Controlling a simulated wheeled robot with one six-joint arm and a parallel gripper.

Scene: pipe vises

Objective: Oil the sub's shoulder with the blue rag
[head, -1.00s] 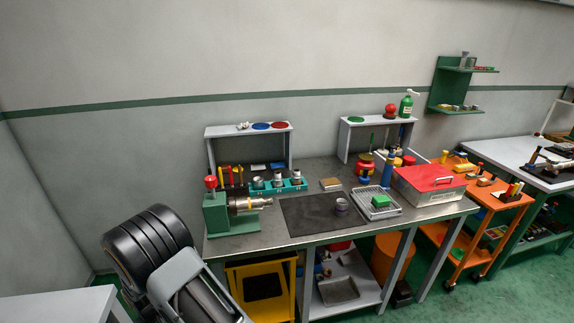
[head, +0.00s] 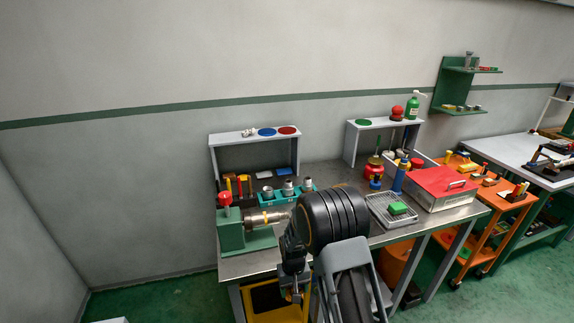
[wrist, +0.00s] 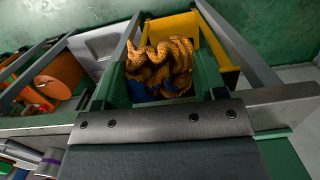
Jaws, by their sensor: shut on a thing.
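My gripper (wrist: 160,68) is shut on a crumpled, rag-like thing (wrist: 165,55), orange-brown with a coarse texture. Blue (wrist: 152,92) shows at its lower edge between the green fingers; I cannot tell whether it is the same cloth. In the head view my gripper (head: 293,287) hangs low in front of the bench edge, below and right of the vise. The steel sub (head: 264,218), with a gold band, lies sideways in the green vise (head: 233,234). The sub's right end is close to my arm in the picture and partly hidden.
The bench (head: 250,266) carries a teal holder (head: 288,194), a wire tray with a green block (head: 398,208) and a red-lidded box (head: 440,185). My arm hides the dark mat. An orange cart (head: 500,200) stands right.

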